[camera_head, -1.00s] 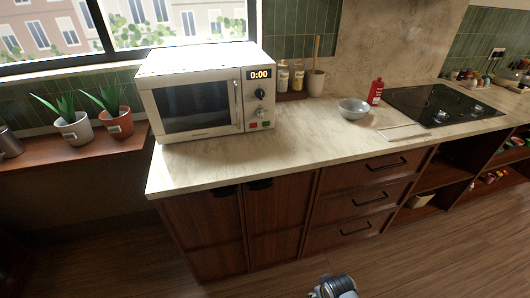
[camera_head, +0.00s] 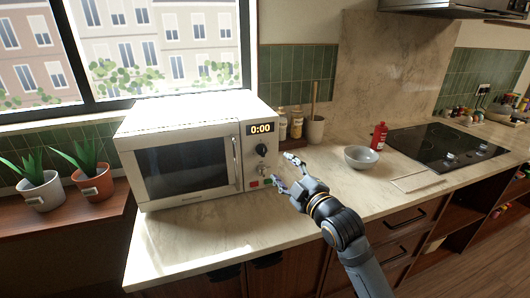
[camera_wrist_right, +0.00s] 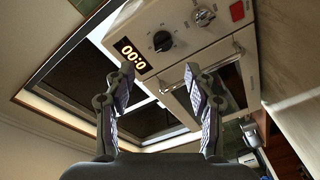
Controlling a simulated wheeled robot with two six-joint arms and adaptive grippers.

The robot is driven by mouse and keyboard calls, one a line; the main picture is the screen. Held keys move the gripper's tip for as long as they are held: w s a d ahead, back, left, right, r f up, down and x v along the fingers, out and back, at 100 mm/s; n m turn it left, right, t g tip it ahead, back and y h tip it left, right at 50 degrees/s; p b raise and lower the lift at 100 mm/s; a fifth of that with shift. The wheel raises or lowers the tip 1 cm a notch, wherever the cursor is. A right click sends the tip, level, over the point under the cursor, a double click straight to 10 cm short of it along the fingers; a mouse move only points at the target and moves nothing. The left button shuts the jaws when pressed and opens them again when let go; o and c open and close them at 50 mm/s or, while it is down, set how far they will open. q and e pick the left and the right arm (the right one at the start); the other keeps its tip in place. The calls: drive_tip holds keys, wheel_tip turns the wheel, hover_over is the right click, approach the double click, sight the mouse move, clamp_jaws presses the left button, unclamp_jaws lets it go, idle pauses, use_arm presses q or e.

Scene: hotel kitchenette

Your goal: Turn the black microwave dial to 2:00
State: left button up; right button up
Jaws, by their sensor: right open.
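The white microwave (camera_head: 200,105) stands on the counter, its door shut and its display (camera_head: 260,128) reading 0:00. The black dial (camera_head: 262,150) sits on the panel below the display; it also shows in the right wrist view (camera_wrist_right: 162,41), with the display (camera_wrist_right: 133,56) beside it. My right gripper (camera_head: 281,170) is open and empty, in front of the panel, to the right of and a little lower than the dial in the head view. In the wrist view its open fingers (camera_wrist_right: 157,72) point toward the panel, apart from the dial. My left gripper is out of view.
A silver knob (camera_wrist_right: 204,16) and a red button (camera_wrist_right: 237,10) sit near the dial. Jars (camera_head: 296,122) and a utensil cup (camera_head: 315,129) stand right of the microwave. A grey bowl (camera_head: 361,157) and red bottle (camera_head: 379,136) are further right. The front counter is clear.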

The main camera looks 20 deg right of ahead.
sight(265, 153)
drive_tip(key=w, duration=0.3)
drive_tip(key=w+a+p, duration=0.1)
drive_tip(key=w, duration=0.2)
drive_tip(key=shift+w+a, duration=0.1)
drive_tip(key=shift+a, duration=0.1)
drive_tip(key=w, duration=0.3)
drive_tip(key=shift+w+a+f, duration=0.1)
drive_tip(key=shift+w+a, duration=0.2)
drive_tip(key=shift+w, duration=0.2)
drive_tip(key=shift+f, duration=0.1)
drive_tip(key=c, duration=1.1)
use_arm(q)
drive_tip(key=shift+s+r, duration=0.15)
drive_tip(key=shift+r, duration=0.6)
use_arm(e)
drive_tip(key=shift+c, duration=0.2)
use_arm(q)
drive_tip(key=shift+p, duration=0.3)
